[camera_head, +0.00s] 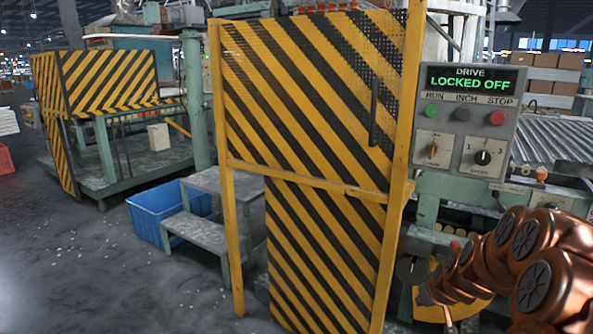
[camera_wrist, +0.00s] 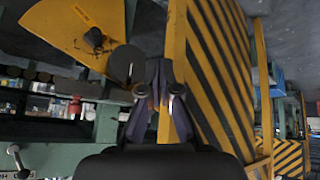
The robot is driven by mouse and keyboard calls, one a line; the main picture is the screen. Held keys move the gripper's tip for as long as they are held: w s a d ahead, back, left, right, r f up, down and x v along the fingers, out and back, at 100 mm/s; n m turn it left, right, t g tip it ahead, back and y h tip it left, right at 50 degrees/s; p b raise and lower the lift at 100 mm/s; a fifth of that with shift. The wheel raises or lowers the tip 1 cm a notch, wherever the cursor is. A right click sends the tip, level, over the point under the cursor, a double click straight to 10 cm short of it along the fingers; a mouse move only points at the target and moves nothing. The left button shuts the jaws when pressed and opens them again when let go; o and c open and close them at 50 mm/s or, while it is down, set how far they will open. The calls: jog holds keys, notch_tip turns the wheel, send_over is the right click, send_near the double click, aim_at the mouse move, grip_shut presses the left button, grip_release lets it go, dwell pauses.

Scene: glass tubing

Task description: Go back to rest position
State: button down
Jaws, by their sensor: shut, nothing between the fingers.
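My gripper (camera_wrist: 159,85) shows in the wrist view with its dark fingers together and nothing between them. In the wrist view it lies in front of a striped guard door and a round dark disc (camera_wrist: 127,64) on a yellow plate (camera_wrist: 65,32). In the head view my copper-coloured arm reaches in from the lower right, below the control panel (camera_head: 468,122). Its far end is close to the right edge of the yellow-and-black guard door (camera_head: 310,100); the fingers cannot be made out there. The panel display reads "DRIVE LOCKED OFF".
A grey step stool (camera_head: 197,232) and a blue crate (camera_head: 150,212) stand left of the door. A second striped guard (camera_head: 110,82) is at the far left. A roller conveyor (camera_head: 553,135) lies at the right. The floor at the lower left is clear.

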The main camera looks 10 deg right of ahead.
jog(key=s+a+r+n+g+y, duration=0.1)
jog(key=s+a+r+g, duration=0.1)
jog(key=s+a, duration=0.6)
jog(key=s+a+r+g+y, duration=0.25)
jog(key=s+a, duration=0.25)
jog(key=a, duration=0.8)
jog(key=s+a+r+g+h, duration=0.1)
jog(key=s+a+r+g, duration=0.15)
jog(key=s, duration=0.85)
jog(key=s+a+r+g+h, duration=0.15)
jog(key=s+a, duration=0.25)
jog(key=s, duration=0.6)
notch_tip(320, 180, up, 24)
jog(key=s+p, duration=0.2)
jog(key=p, duration=2.1)
jog(key=shift+s+d+y, duration=0.2)
jog(key=shift+s+y, duration=0.1)
jog(key=shift+d+m, duration=0.1)
jog(key=shift+m, duration=0.2)
